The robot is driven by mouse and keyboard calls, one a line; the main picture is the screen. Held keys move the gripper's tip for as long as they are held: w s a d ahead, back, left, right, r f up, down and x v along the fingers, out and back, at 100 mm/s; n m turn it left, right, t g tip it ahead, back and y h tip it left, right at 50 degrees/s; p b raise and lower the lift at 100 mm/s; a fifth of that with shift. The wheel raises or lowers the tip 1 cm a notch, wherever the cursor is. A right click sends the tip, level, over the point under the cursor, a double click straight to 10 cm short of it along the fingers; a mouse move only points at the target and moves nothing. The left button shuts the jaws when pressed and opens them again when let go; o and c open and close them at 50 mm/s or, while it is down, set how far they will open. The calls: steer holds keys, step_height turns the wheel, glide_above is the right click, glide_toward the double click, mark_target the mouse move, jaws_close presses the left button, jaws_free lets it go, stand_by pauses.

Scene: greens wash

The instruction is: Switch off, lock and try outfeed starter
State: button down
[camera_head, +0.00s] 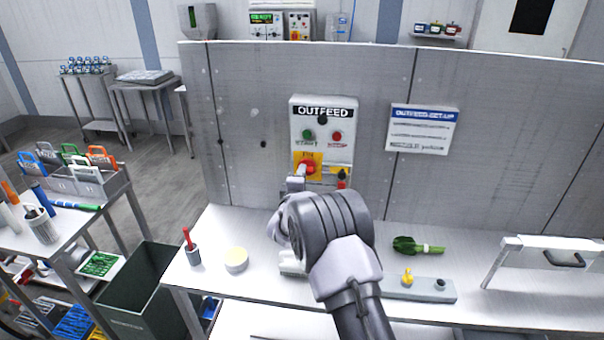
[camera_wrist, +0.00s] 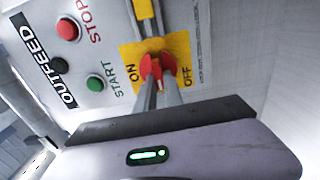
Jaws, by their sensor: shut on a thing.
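The outfeed starter (camera_head: 323,122) is a light grey box on the upright panel, with START and STOP buttons, green (camera_wrist: 95,83) and red (camera_wrist: 67,29) in the wrist view. Below them is a red rotary handle (camera_head: 308,165) on a yellow plate marked ON and OFF. In the wrist view my gripper (camera_wrist: 158,84) is shut on the red handle (camera_wrist: 151,64), its fingers either side of it. The handle lies between the ON and OFF marks; I cannot tell its exact setting. In the head view my wrist hides the bench below the starter. A small red and black item (camera_head: 342,178) hangs right of the handle.
On the bench stand a cup with a red stick (camera_head: 192,254), a pale round pot (camera_head: 236,260), a green leafy bunch (camera_head: 417,246), a grey block with a yellow knob (camera_head: 420,289) and a white frame (camera_head: 550,247). A sign (camera_head: 422,129) hangs right. A dark bin (camera_head: 150,290) stands left.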

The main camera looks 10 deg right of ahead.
stand_by(0.3)
steer(key=c, duration=1.5)
jaws_free()
steer(key=v, duration=1.7)
steer(key=shift+s+p, duration=0.2)
steer(key=shift+p, duration=0.1)
